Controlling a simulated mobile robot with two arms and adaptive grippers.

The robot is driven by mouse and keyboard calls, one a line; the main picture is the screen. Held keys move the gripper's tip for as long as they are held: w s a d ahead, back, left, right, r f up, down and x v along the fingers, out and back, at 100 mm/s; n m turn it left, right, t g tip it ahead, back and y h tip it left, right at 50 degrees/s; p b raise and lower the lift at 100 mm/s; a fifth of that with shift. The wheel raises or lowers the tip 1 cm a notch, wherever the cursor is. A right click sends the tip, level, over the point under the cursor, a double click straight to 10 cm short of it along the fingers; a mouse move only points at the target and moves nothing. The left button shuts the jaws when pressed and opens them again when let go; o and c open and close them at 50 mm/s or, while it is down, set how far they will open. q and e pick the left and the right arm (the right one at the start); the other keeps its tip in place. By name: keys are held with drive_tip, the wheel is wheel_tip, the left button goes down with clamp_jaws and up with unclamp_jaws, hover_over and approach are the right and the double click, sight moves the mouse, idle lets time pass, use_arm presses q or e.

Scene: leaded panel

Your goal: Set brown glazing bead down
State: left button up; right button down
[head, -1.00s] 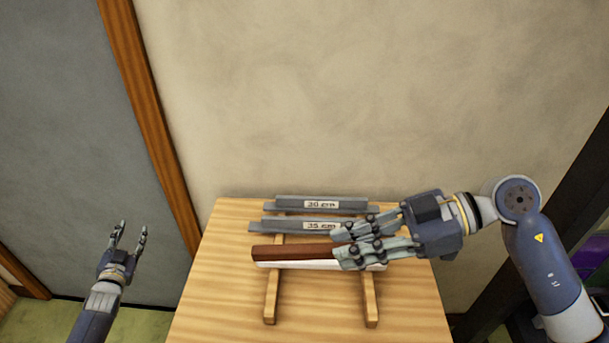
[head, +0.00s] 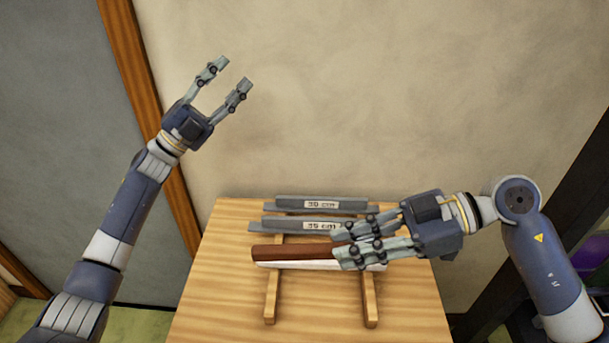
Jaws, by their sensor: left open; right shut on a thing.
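The brown glazing bead (head: 292,251) lies lengthwise, left to right, over a white strip (head: 300,265) at the front of the wooden rack on the table. Its right end is hidden by my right gripper. My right gripper (head: 340,247) is shut on the brown bead near its right end. I cannot tell whether the bead rests on the white strip or is held just above it. My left gripper (head: 238,72) is open and empty, raised in front of the wall, well away from the bead.
Two grey labelled bars, a rear one (head: 290,203) and a nearer one (head: 280,223), lie across the rack behind the bead. The rack's two wooden rails (head: 271,299) run toward the front. The wooden table (head: 215,290) is clear at left and front.

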use_arm(q)
drive_tip(key=s+d+r+m+g+y, duration=0.3)
drive_tip(key=s+d+m+g, duration=0.7)
drive_tip(key=d, duration=0.1)
drive_tip(key=s+d+r+m+g+y, duration=0.2)
drive_tip(key=s+d+r+m+g, duration=0.2)
drive_tip(key=s+d+m+g, duration=0.6)
drive_tip(key=m+t+y, duration=0.6)
drive_tip(key=t+y, duration=0.1)
drive_tip(key=y, duration=1)
hover_over(304, 246)
wheel_tip(304, 246, down, 9)
wheel_tip(304, 246, down, 12)
drive_tip(key=shift+r, duration=0.15)
drive_tip(key=shift+c, duration=0.6)
